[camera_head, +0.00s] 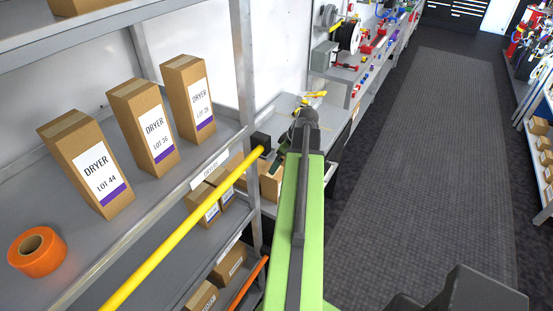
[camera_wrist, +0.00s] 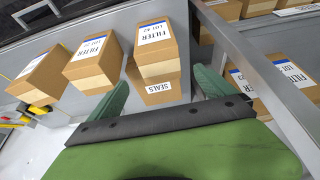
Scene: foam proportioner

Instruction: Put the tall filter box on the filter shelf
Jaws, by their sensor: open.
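One marked LOT 82 (camera_wrist: 155,72) is ahead of my gripper (camera_wrist: 161,77). Two more, the middle one (camera_wrist: 93,72) and the left one (camera_wrist: 38,82), stand in a row to its left. Other FILTER boxes (camera_wrist: 247,91) are at the right beyond a grey post. My gripper is open, its green fingers apart, with nothing visibly held. A brown surface labelled SEALS shows between the fingers. I cannot tell which box is the tall one. The gripper is small and partly hidden in the head view.
Three DRYER boxes (camera_head: 152,130) and an orange roll (camera_head: 37,252) stand on the left shelf. A yellow rod (camera_head: 185,225) crosses before it. A grey post (camera_head: 245,80) rises near my arm. The aisle floor (camera_head: 430,150) is clear on the right.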

